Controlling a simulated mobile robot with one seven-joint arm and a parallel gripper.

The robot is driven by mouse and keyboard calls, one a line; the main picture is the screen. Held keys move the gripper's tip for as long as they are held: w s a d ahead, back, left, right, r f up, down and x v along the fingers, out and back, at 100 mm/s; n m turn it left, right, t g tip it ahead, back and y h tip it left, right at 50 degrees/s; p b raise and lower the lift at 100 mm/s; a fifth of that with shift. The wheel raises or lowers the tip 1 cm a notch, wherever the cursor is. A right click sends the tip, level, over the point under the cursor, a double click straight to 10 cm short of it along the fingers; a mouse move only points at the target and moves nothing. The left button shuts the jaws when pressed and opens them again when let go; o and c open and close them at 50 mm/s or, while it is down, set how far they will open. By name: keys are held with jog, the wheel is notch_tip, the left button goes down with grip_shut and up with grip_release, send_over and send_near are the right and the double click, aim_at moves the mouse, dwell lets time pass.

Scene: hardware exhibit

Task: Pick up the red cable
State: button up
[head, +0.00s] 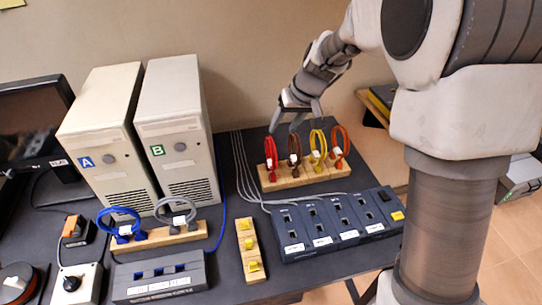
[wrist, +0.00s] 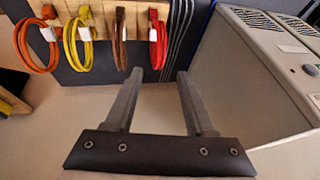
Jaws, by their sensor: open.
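The red cable (head: 271,152) is a coiled loop with a white tag, standing at the left end of a wooden rack (head: 310,180) at the back of the table. In the wrist view the red cable (wrist: 158,42) hangs at the right end of the row of coils. My gripper (head: 297,121) is above and behind the rack, close to the red and brown coils. Its two fingers (wrist: 155,80) are apart with nothing between them. In the wrist view the red cable lies beyond the fingertips, roughly in line with the gap, and does not touch them.
A brown cable (head: 295,148), yellow cable (head: 318,146) and orange cable (head: 340,145) share the rack. Computer towers A (head: 105,135) and B (head: 178,130) stand at left. A dark port panel (head: 335,222) lies in front. Grey wires run left of the rack.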

aim_at(273, 144)
jog(key=x, duration=1.1)
jog(key=shift+a+f, duration=0.1)
grip_shut()
dwell(1.1)
